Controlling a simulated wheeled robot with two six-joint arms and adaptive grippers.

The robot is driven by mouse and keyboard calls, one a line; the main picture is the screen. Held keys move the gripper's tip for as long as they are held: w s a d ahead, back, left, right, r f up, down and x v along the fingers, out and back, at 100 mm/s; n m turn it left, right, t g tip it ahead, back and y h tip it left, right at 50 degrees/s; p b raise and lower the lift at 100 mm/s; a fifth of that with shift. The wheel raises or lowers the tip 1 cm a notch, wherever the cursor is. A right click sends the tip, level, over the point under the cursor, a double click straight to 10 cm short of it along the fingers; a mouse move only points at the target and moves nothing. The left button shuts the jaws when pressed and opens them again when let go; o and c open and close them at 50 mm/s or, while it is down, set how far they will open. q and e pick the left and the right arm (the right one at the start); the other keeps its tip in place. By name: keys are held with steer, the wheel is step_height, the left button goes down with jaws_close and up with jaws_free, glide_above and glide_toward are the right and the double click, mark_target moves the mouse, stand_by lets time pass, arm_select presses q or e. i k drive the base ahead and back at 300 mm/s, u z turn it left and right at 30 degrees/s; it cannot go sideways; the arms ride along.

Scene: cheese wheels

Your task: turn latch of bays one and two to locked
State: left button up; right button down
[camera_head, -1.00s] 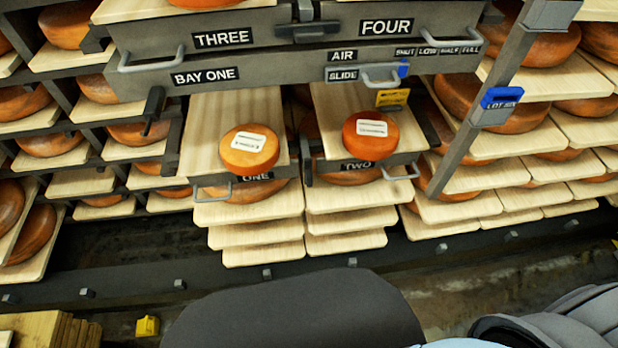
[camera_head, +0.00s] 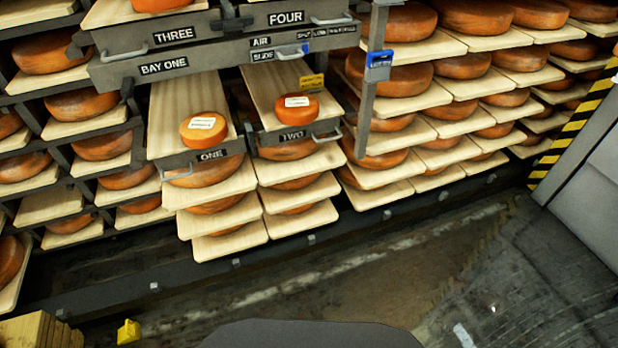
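The bay one drawer, labelled ONE (camera_head: 212,155), is pulled out with an orange cheese wheel (camera_head: 204,131) on its pale board. The bay two drawer, labelled TWO (camera_head: 292,135), is also out, with a smaller orange wheel (camera_head: 298,106) on it. A dark upright latch-like part (camera_head: 250,139) stands at the left front of drawer two. Another dark lever (camera_head: 126,88) hangs left of the BAY ONE sign (camera_head: 164,66). Both are too small to read their setting. Neither of my grippers is in view.
Closed drawers THREE (camera_head: 174,34) and FOUR (camera_head: 286,17) are above. Shelves of cheese wheels flank the bays. A blue tag (camera_head: 378,60) is on a grey post at right.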

mark_target(254, 145)
steer(key=z, duration=1.15)
steer(key=i, duration=0.9)
steer(key=u, duration=0.35)
